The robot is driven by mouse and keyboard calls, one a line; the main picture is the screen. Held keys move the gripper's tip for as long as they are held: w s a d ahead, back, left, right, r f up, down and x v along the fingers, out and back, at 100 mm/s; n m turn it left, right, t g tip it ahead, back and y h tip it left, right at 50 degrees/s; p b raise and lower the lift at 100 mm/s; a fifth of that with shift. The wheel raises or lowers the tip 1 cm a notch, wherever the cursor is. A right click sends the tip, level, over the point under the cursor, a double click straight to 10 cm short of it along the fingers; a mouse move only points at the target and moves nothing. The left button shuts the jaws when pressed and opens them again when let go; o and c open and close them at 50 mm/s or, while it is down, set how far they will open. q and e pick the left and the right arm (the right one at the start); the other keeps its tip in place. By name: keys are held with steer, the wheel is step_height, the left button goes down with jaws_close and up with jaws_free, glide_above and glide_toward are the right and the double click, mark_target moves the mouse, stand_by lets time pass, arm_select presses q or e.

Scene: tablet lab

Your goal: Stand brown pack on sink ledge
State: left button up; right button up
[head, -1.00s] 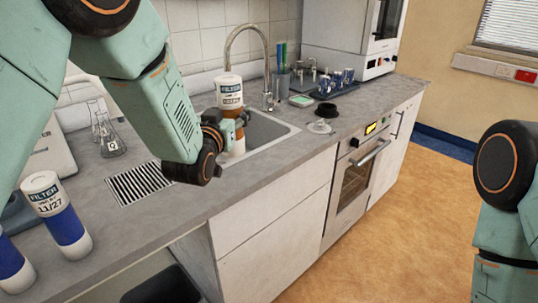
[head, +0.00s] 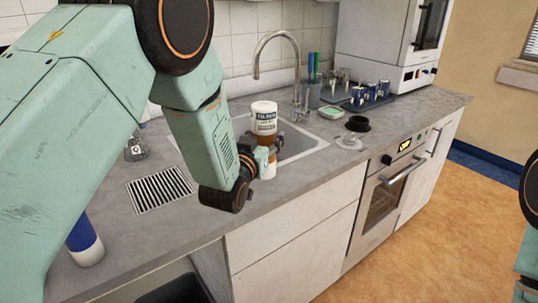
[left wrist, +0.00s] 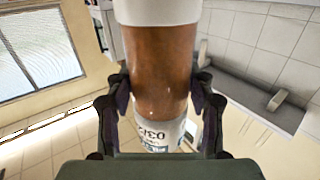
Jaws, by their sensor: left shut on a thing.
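The brown pack (head: 266,139) is a cylinder with a brown middle, a white labelled top and a white lower end. My left gripper (head: 268,146) is shut on its brown middle and holds it upright at the front edge of the sink (head: 300,142). In the left wrist view the pack (left wrist: 160,72) fills the middle, with a finger on each side. I cannot tell whether its base touches the counter. Behind the sink lies the ledge by the tap (head: 297,100). My right gripper is out of view; only part of that arm shows at the right edge.
A drain grille (head: 160,189) lies left of the sink, with a flask (head: 136,150) behind it. A blue-and-white pack (head: 85,240) stands at the left front. A pen cup (head: 313,94), mugs on a tray (head: 384,90) and a black-topped glass item (head: 354,132) stand to the right.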

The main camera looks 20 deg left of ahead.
arm_select(q)
steer(key=f, duration=0.4)
steer(key=shift+w+a, duration=0.3)
steer(key=shift+w, duration=0.05)
steer(key=shift+s+d+f, duration=0.1)
steer(key=shift+d+f, duration=0.05)
steer(key=shift+f, duration=0.05)
steer(key=shift+s+r, duration=0.1)
steer(key=o, duration=1.3)
steer(key=shift+w+f, duration=0.2)
steer(key=shift+f, duration=0.15)
steer(key=o, duration=0.3)
steer(key=shift+s+r, duration=0.15)
steer(key=shift+s, duration=0.05)
steer(key=shift+w, duration=0.2)
steer(key=shift+s, duration=0.15)
